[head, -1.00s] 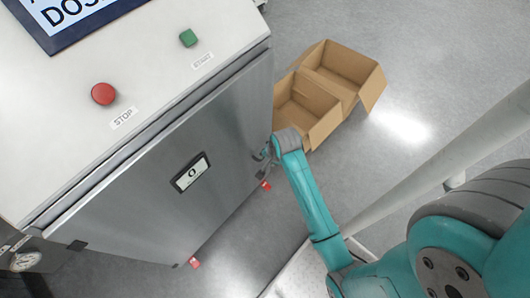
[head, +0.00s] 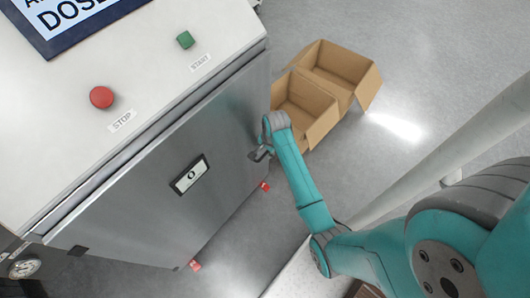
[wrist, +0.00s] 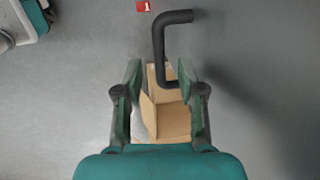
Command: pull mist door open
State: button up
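The mist door (head: 130,210) is the brushed-steel front panel of the washer. It looks shut and carries a small black-framed plate (head: 190,174). My gripper (head: 260,153) is at the door's right side, close to its face. In the wrist view my gripper (wrist: 160,78) has its two fingers spread. A dark bent bar handle (wrist: 160,42) rises ahead of them, and its lower bend lies between the fingertips, nearer the right one. I cannot tell whether a finger touches it. The handle is mostly hidden by my gripper in the head view.
The washer's top holds a red stop button (head: 101,97), a green start button (head: 185,40) and a screen (head: 65,20). Open cardboard boxes (head: 325,80) stand on the floor beyond my arm. Red tags (head: 265,186) lie low along the washer. Floor in front is clear.

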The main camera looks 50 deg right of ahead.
jog(key=shift+w+f, duration=0.2)
jog(key=shift+f, duration=1)
grip_shut()
